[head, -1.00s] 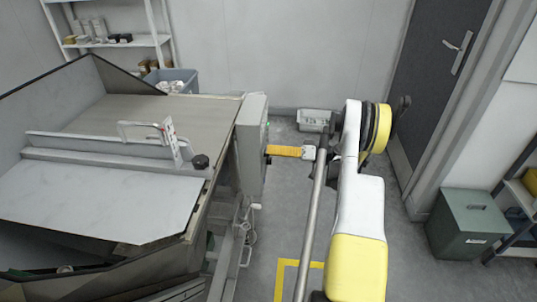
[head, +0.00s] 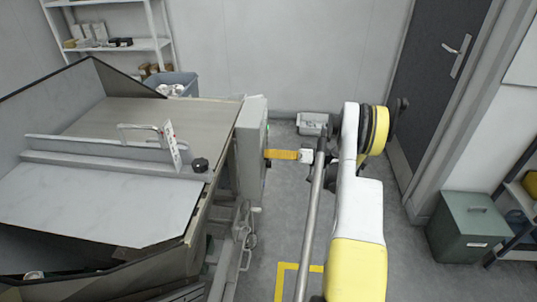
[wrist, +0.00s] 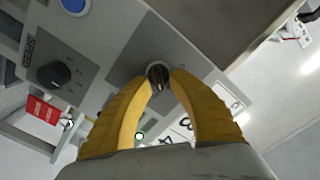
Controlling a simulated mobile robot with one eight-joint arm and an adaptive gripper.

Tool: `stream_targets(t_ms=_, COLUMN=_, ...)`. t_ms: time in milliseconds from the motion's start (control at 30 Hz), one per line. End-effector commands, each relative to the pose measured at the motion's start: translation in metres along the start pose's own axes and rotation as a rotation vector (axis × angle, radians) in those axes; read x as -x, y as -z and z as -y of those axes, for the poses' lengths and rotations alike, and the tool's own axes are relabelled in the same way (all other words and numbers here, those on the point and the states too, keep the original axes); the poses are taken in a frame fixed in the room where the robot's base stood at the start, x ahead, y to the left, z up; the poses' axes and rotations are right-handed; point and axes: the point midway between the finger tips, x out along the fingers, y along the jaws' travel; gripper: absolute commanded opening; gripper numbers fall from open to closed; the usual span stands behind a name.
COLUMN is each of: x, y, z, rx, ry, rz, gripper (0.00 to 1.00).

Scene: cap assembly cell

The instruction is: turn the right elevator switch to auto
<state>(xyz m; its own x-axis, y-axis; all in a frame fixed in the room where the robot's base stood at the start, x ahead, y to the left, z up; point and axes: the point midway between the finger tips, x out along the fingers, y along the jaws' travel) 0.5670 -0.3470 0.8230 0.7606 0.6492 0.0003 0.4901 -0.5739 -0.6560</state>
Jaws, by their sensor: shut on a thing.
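The elevator switch (wrist: 158,74) is a small dark knob in a round collar on the grey control panel (wrist: 118,66). My gripper (wrist: 160,80) has its yellow fingers closed on either side of this knob in the wrist view. In the head view my gripper (head: 283,154) reaches left to the side face of the control box (head: 249,145). The knob is hidden there. I cannot read the switch's position labels or tell which setting it points to.
A black rotary knob (wrist: 54,74), a blue button (wrist: 75,5) and a red tag (wrist: 44,112) are near the switch. The machine table (head: 100,205) is left of the box; open floor lies below my arm.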

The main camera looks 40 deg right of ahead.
Motion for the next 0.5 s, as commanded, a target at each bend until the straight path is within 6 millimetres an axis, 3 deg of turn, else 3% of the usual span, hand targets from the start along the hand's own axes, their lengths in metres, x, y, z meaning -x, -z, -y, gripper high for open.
stream_targets(t_ms=500, x=-0.0002, y=-0.0013, z=0.0043, rx=0.400, ry=0.000, rz=0.001, gripper=0.00)
